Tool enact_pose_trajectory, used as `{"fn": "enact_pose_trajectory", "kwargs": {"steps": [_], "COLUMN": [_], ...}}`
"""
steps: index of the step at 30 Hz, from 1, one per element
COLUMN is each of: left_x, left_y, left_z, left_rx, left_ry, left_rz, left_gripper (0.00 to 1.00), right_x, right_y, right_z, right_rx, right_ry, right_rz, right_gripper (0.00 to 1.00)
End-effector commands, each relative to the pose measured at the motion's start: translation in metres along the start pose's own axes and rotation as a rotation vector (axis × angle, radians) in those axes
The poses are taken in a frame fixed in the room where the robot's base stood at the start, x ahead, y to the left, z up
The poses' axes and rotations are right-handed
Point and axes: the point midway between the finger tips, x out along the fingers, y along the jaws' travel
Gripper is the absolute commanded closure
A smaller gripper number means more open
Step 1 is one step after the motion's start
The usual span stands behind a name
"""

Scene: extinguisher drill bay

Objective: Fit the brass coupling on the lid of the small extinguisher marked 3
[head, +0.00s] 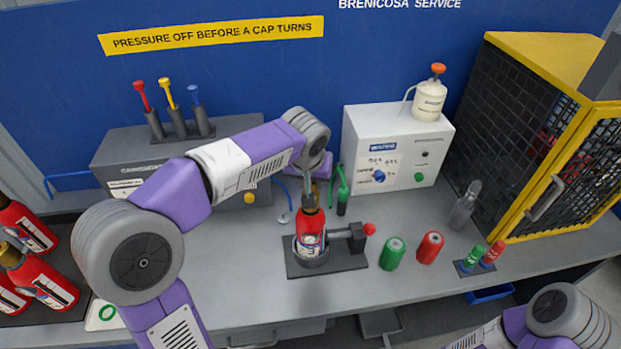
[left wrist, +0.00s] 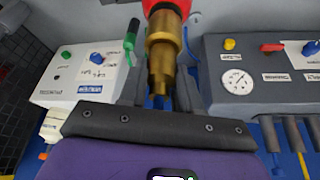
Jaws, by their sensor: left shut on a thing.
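A small red extinguisher (head: 313,222) stands upright in a dark clamp stand (head: 328,265) on the bench. A red body (left wrist: 170,6) shows at the coupling's far end. I cannot tell whether the coupling is seated on the lid or just over it. My right gripper is out of view.
Green (head: 392,253) and red (head: 430,247) cylinders stand right of the stand. A clear bottle (head: 465,206) and a yellow mesh cage (head: 547,150) are farther right. A white box (head: 395,150) stands behind. Several red extinguishers (head: 45,280) lie at the left. The front bench is clear left of the stand.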

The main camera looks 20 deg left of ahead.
Motion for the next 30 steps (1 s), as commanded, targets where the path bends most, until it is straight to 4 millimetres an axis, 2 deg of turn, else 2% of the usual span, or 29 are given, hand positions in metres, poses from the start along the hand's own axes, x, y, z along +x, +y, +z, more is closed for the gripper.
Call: {"fn": "enact_pose_trajectory", "kwargs": {"steps": [6,7,12,22,30], "left_x": [-0.001,-0.001,-0.001,-0.004,-0.047], "left_y": [0.0,0.0,0.0,0.0,0.001], "left_z": [0.0,0.0,0.0,0.0,-0.001], "left_rx": [0.0,0.0,0.0,0.0,0.001], "left_ry": [0.001,0.001,0.001,0.001,0.005], "left_rz": [0.0,0.0,0.0,0.0,0.002], "left_gripper": [1.0,0.63,0.38,0.38,0.38], "right_x": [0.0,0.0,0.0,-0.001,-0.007], "right_y": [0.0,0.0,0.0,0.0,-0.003], "right_z": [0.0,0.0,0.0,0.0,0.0], "right_rx": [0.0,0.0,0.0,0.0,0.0], "right_ry": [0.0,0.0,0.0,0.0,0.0], "right_rz": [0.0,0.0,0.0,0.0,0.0], "right_gripper": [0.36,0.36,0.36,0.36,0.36]}}
